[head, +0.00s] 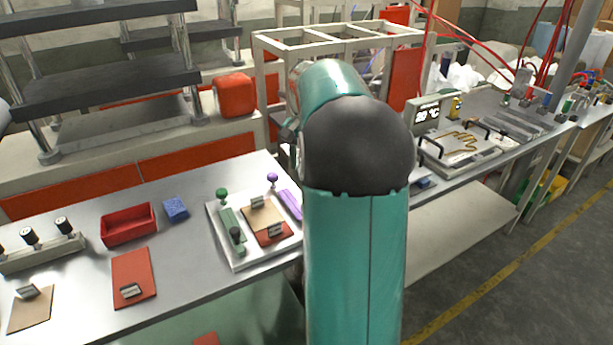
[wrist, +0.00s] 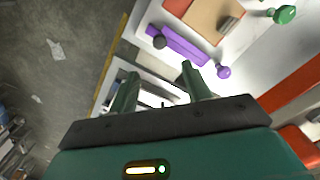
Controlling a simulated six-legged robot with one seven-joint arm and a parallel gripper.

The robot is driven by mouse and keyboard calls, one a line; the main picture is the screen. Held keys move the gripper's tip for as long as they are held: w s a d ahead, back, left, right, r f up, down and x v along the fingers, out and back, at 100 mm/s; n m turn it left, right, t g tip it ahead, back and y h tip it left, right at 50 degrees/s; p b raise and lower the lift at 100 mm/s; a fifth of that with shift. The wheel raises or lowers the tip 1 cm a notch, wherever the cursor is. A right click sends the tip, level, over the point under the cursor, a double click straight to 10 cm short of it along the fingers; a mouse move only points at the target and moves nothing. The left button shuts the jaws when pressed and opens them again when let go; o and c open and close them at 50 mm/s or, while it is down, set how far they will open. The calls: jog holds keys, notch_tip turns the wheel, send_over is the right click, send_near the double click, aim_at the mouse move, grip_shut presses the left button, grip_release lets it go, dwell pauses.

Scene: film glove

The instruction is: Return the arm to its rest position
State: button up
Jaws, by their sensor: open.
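My teal arm with its black joint cover stands raised in the middle of the head view and hides my gripper there. In the wrist view my gripper (wrist: 160,84) has its two green fingers spread apart, with nothing held between them. It is above the edge of the workbench (head: 185,270). The white fixture plate (head: 242,261) lies on that bench, left of my arm in the head view. It carries a tan sheet (head: 261,216), a red sheet, a green bar and a purple bar (head: 290,205). The purple bar (wrist: 180,46) also shows beyond my fingers in the wrist view.
A red bin (head: 128,225), a blue block (head: 176,209), a red sheet (head: 134,278) and a tan sheet (head: 30,310) lie on the bench at left. A heated press (head: 460,145) stands at right, behind my arm. Open floor (head: 500,280) lies at right.

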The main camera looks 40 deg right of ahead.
jog(key=shift+r, duration=0.35)
dwell(0.3)
jog(key=s+a+r+n+t+h, duration=0.1)
jog(key=s+a+r+n, duration=0.15)
jog(key=a, duration=0.85)
jog(key=s+a+r+n+t, duration=0.1)
jog(key=a+r+n+t, duration=0.2)
jog(key=a, duration=0.7)
jog(key=s+a+f+n, duration=0.2)
jog(key=s+a+n, duration=0.1)
jog(key=s+a, duration=0.3)
jog(key=s+a+f+n+t+y, duration=0.1)
jog(key=s+a+f+n, duration=0.1)
jog(key=s+a, duration=0.3)
jog(key=a+n, duration=0.1)
jog(key=a, duration=0.2)
jog(key=shift+s+f+n+t, duration=0.3)
jog(key=shift+s+f+n, duration=0.05)
jog(key=shift+s+f, duration=0.05)
